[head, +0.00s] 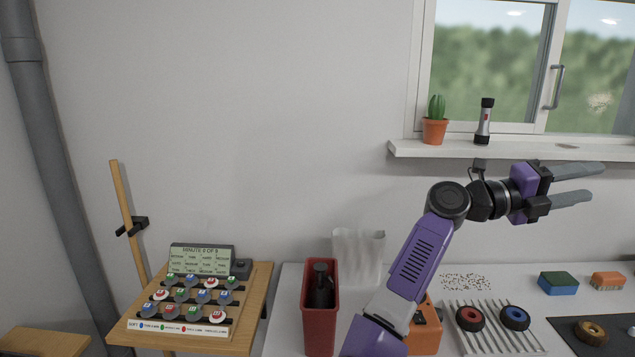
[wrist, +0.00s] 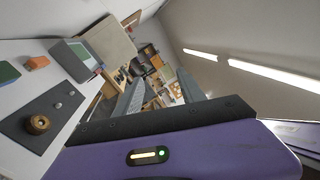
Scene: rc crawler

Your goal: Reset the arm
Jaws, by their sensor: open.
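My gripper (head: 578,184) is at the end of my raised purple arm, at the right of the head view. Its two grey fingers point right, one above the other with a gap between them. It is open and empty, above the white counter (head: 285,290) and just below the window sill. In the wrist view the two fingers (wrist: 160,95) stand apart, with only the distant room between them. My forearm hides part of an orange box (head: 428,335) on the counter.
A red bin (head: 320,315) holds a black bottle. A rack (head: 490,325) carries red and blue wheels. A green-blue sponge (head: 558,283) and an orange one (head: 607,281) lie behind a dark mat (head: 570,333). A cactus (head: 436,122) and flashlight (head: 484,120) stand on the sill.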

